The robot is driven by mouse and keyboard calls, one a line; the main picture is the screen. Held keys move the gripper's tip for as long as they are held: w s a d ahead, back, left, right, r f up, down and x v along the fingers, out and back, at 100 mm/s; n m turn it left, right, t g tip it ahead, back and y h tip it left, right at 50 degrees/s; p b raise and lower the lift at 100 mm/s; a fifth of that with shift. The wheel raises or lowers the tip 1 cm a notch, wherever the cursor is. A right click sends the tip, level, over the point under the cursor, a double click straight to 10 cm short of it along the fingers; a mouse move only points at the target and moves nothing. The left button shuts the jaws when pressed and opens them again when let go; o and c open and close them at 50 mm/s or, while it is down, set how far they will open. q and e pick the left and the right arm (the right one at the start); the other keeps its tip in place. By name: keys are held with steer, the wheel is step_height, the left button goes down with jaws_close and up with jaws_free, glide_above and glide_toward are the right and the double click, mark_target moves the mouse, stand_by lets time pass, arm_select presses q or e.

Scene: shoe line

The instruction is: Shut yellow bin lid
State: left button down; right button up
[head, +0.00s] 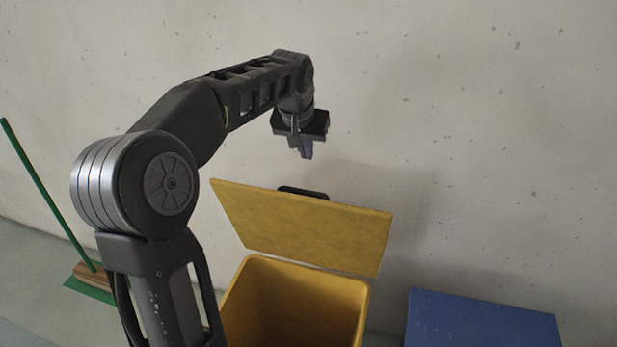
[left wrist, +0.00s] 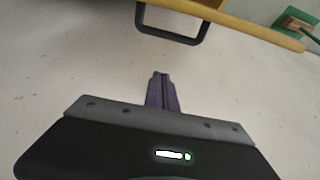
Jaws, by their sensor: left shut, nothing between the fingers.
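The yellow bin (head: 295,305) stands against the wall with its top open. Its yellow lid (head: 305,225) is raised and tilted up above the bin's back edge. A black handle (head: 303,193) sits at the lid's upper edge. My left gripper (head: 306,152) is shut and empty, above the lid's upper edge and apart from it. In the left wrist view the shut fingers (left wrist: 162,92) point towards the handle (left wrist: 172,30) and the lid's edge (left wrist: 250,25), with a gap between. My right gripper is not in view.
A blue box (head: 482,320) stands to the right of the bin. A green-handled broom (head: 48,195) leans at the left. The pale wall (head: 480,130) is close behind the lid. The space above the bin's right side is clear.

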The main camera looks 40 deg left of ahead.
arm_select(q)
step_height(320, 180, down, 10)
steer(key=p, duration=0.2)
steer(key=shift+r, duration=0.2)
stand_by(0.5)
stand_by(0.3)
